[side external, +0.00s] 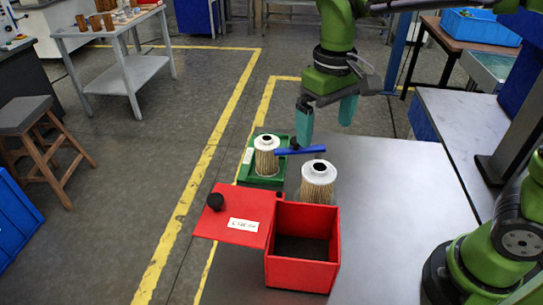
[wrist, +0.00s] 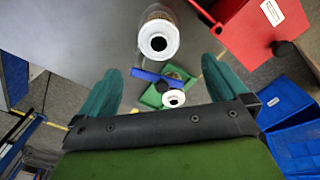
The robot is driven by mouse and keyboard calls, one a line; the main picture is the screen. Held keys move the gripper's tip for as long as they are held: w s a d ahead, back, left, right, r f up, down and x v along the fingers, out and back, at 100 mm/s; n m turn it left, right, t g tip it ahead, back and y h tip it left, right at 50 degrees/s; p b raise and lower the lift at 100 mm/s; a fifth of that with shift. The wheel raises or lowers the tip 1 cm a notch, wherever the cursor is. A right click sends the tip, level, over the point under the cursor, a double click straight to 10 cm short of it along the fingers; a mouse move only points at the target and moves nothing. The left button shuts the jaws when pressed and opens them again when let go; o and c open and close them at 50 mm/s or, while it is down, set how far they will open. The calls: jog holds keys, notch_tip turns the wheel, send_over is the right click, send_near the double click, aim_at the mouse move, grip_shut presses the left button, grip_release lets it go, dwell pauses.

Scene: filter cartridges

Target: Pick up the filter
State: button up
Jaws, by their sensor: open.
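One white-capped, pleated filter (side external: 318,182) stands upright on the grey table, just behind the open red box. A second, similar filter (side external: 267,158) stands in a green tray (side external: 243,174) farther back. My gripper (side external: 326,122) is open and empty, with its two teal fingers wide apart above and behind the filters. It touches neither filter. In the wrist view, the table filter (wrist: 158,54) is at the top middle, and the tray filter (wrist: 173,104) is smaller, lower between the fingers (wrist: 161,68).
A blue flat piece (side external: 310,150) with a black knob is near the tray filter; its support is unclear. The red box (side external: 302,272) is open and looks empty, its labelled, black-knobbed lid (side external: 215,232) reaching left. The table (side external: 400,190) is clear to the right.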

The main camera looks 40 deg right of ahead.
aim_at(320, 167)
notch_tip(320, 167, down, 14)
jog(key=shift+w+d+f, duration=0.1)
jog(key=shift+d+f, duration=0.05)
dwell(0.4)
jog(key=shift+c, duration=0.5)
